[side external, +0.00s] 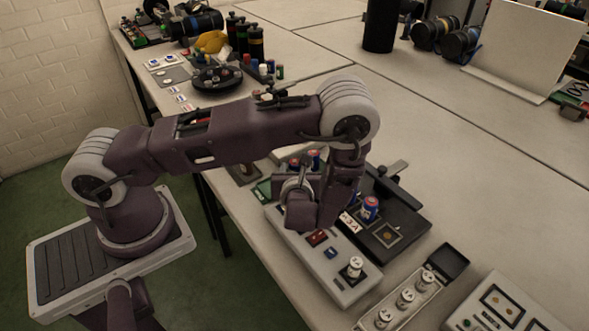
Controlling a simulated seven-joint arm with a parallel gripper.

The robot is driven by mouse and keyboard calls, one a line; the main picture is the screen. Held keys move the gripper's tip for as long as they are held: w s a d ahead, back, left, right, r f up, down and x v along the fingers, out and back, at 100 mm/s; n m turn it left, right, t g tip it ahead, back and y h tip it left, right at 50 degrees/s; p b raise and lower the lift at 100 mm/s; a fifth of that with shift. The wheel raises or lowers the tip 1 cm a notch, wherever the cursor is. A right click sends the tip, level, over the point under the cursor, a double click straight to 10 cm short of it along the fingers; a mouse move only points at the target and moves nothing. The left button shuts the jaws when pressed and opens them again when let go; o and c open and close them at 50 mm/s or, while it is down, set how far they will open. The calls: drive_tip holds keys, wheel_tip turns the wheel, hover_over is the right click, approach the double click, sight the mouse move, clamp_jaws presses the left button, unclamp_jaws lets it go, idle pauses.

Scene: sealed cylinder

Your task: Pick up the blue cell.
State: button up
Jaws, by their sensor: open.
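A blue cell (370,208) with a reddish top stands upright on a dark plate (405,222) right of my wrist. Another small blue piece with a reddish top (314,159) shows behind my wrist, partly hidden. My gripper (312,212) hangs low over the grey device box (345,285), left of the blue cell and apart from it in the picture. It is open; its fingertips are mostly hidden by my own wrist, and I see nothing held.
Silver cells stand in a long tray (440,283) at the front right, and one silver cell (354,267) stands on the grey box. A panel device (505,305) lies at the right corner. The table's right middle is clear. Tools and bottles crowd the back.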

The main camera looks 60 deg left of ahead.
sight(295, 167)
drive_tip(key=x, duration=0.3)
drive_tip(key=shift+a, duration=0.1)
clamp_jaws()
